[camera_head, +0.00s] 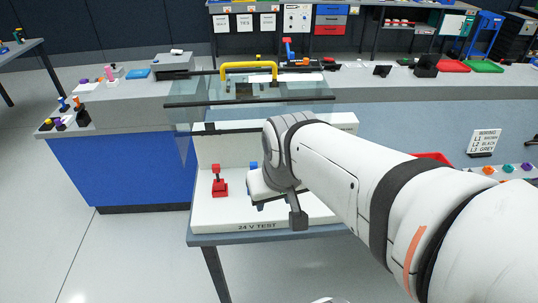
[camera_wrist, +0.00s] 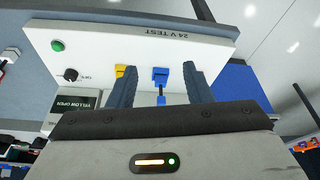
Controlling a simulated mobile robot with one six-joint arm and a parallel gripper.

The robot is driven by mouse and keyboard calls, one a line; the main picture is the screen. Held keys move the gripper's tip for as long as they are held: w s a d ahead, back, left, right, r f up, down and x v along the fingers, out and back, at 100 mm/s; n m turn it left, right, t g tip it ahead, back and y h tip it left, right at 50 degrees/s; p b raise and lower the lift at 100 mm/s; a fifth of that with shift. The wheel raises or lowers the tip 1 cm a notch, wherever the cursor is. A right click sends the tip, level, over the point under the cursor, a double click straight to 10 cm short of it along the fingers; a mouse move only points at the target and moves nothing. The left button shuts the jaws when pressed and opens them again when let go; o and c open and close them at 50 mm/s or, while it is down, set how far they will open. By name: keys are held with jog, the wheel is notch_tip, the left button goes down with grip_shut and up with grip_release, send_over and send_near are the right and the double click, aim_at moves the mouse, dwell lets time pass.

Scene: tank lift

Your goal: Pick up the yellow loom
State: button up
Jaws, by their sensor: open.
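In the wrist view, a yellow piece (camera_wrist: 120,70), likely the yellow loom's plug, shows at the white 24 V test panel. It is partly hidden behind my left finger. My gripper (camera_wrist: 161,70) is open, with its two dark fingers pointing at the panel. A blue plug (camera_wrist: 160,74) with a dark lead shows between the fingers; I see no grip on it. In the head view, my arm covers the yellow piece. A red plug (camera_head: 219,184) stands left of my gripper, and a bit of blue (camera_head: 253,165) shows just behind my wrist.
The white test station (camera_head: 207,208) has a raised clear cover (camera_head: 190,115) with a yellow handle (camera_head: 250,66) above my wrist. The wrist view shows a green button (camera_wrist: 58,45), a black knob (camera_wrist: 71,75) and a "YELLOW OPEN" display (camera_wrist: 72,115). The floor at left is clear.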

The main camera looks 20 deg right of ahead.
jog(key=w+d+f+m+h+b, duration=0.1)
jog(key=w+d+f+m+b, duration=0.2)
jog(key=w+d+f, duration=0.35)
jog(key=shift+t, duration=0.3)
jog(key=shift+w+d+f+p, duration=0.5)
jog(key=shift+w+d+f, duration=0.45)
jog(key=shift+w, duration=0.95)
jog(key=shift+w+d+f+p, duration=0.5)
jog(key=shift+w+d+f, duration=0.45)
jog(key=shift+w, duration=0.9)
jog(key=shift+w+d+f+p, duration=0.5)
jog(key=shift+w+d+f, duration=0.45)
jog(key=shift+w, duration=0.95)
jog(key=shift+d+r, duration=0.1)
jog(key=shift+c, duration=0.4)
grip_shut()
